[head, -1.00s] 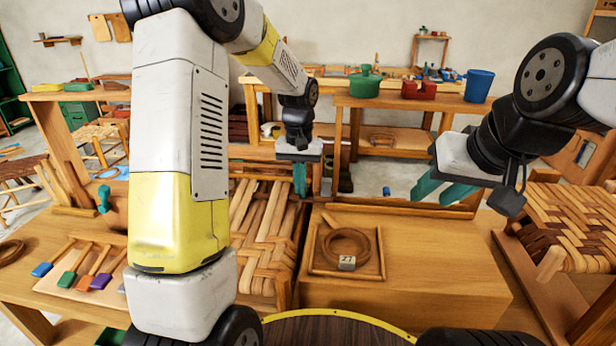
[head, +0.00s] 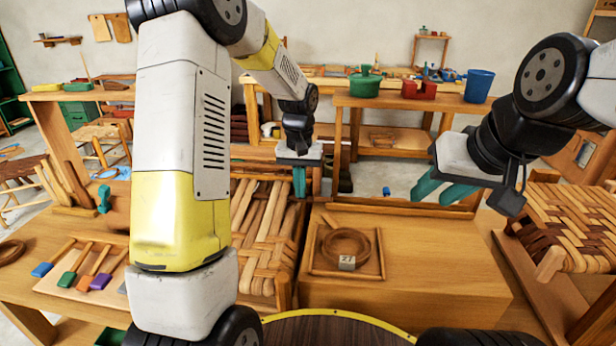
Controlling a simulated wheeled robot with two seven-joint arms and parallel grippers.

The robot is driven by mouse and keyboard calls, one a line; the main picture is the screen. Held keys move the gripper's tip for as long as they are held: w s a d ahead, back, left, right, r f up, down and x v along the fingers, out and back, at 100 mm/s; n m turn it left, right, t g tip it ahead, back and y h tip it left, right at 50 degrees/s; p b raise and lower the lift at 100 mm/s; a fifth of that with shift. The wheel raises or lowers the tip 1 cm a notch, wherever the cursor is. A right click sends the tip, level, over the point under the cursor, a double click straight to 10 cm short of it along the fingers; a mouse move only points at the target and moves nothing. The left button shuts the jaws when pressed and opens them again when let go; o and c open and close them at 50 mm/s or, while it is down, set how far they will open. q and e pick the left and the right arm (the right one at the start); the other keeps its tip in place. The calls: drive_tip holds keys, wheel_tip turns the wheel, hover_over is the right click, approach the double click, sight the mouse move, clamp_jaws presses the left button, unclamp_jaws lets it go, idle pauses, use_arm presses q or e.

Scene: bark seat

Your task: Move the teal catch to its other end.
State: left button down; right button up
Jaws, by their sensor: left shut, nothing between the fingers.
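A teal catch (head: 104,198) stands upright at the left, by the wooden uprights on the left bench; its lower part meets a brown rounded piece, and my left arm hides what lies to its right. My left gripper (head: 299,182) is well to the right of the catch, pointing down above the far end of the woven seat, with its teal fingers together and nothing between them. My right gripper (head: 442,191) is at the right, far from the catch, with its two teal fingers apart and empty.
A woven bark seat (head: 262,238) lies in the middle. A wooden tray (head: 315,271) with a coil (head: 345,243) and a tag marked 27 sits on the bench right of it. Several colour-ended tools (head: 66,279) lie at the left. The bench right of the tray is clear.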

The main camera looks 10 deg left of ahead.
use_arm(q)
drive_tip(key=shift+f, duration=0.5)
drive_tip(key=shift+w, duration=0.1)
drive_tip(key=shift+w, duration=2.2)
drive_tip(key=shift+s, duration=0.1)
drive_tip(key=shift+s+r, duration=0.25)
drive_tip(key=shift+r, duration=1.1)
drive_tip(key=shift+s+r, duration=0.25)
drive_tip(key=shift+r, duration=1.1)
drive_tip(key=shift+s+r, duration=0.25)
drive_tip(key=shift+r, duration=1.1)
